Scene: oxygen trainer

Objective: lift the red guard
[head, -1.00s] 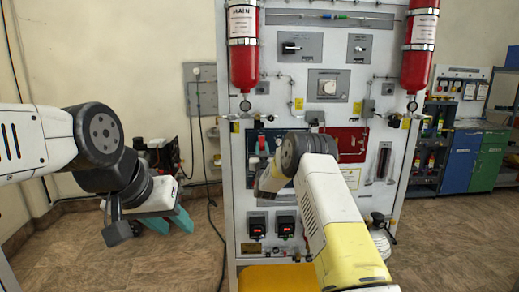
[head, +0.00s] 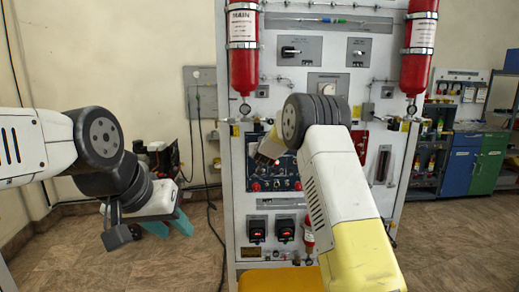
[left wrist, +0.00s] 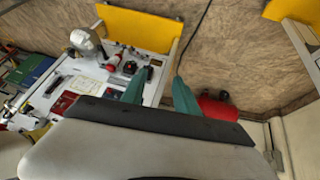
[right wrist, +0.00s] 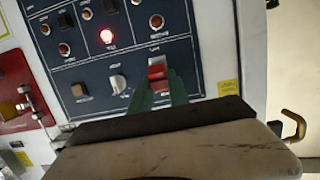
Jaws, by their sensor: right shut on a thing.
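The red guard (right wrist: 157,72) shows in the right wrist view on the dark blue switch panel (right wrist: 110,58), right at my right fingertips. My right gripper (right wrist: 159,88) has its green fingers close together on the guard. The fingers hide the guard's lower part, and I cannot tell how far it is tilted. In the head view my right arm covers the guard, while the blue panel (head: 285,182) shows below the wrist. My left gripper (head: 166,226) hangs at the left of the head view, away from the trainer. In the left wrist view its teal fingers (left wrist: 158,92) are apart and empty.
Around the guard are a lit red lamp (right wrist: 107,36), a white knob (right wrist: 118,83) and several switches. A red panel (right wrist: 18,88) adjoins at left. Red cylinders (head: 243,50) flank the trainer's top. The floor (head: 100,255) below my left gripper is clear.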

